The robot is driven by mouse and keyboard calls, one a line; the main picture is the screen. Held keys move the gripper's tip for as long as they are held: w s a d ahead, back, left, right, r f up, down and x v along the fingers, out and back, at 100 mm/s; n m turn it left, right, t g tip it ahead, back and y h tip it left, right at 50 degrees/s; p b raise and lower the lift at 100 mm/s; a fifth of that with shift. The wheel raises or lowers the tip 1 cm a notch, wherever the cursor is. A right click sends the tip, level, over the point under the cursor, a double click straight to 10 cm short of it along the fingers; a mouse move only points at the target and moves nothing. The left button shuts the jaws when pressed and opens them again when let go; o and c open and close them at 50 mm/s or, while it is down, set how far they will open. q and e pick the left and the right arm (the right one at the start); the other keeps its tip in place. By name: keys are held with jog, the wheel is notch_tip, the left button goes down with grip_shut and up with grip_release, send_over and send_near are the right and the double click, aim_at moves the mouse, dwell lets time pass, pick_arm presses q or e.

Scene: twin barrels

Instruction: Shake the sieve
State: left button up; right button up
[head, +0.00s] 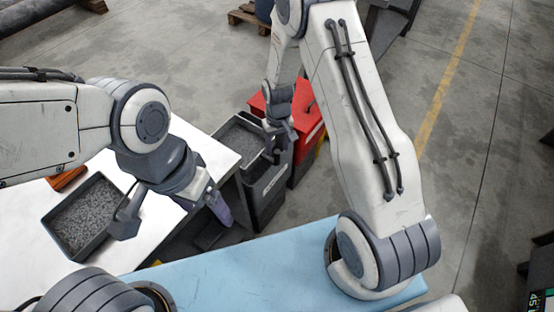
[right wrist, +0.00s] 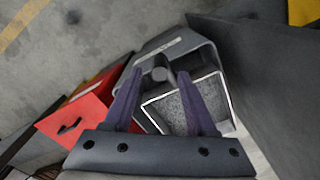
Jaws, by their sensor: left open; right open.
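A dark rectangular tray of grey granules (head: 84,215) lies on the white table at the left. A second container of grey granules, with a pale rim (right wrist: 151,103), sits in or over a dark bin (head: 268,196). I cannot tell for certain which of the two is the sieve. My right gripper (head: 281,142) is open at the bin's top. In the right wrist view, a round dark grey knob or handle (right wrist: 158,75) shows between its fingertips; contact is unclear. My left gripper (head: 173,216) is open and empty, right of the tray, near the table's edge.
A red box (head: 307,122) stands behind the bin and also shows in the right wrist view (right wrist: 85,110). An orange-brown block (head: 67,179) lies behind the tray. A pale blue surface (head: 235,278) spans the front. Open concrete floor lies to the right.

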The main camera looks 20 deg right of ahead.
aim_at(277, 159)
notch_tip(277, 159, down, 7)
jog(key=shift+f, duration=0.2)
grip_shut()
dwell(1.5)
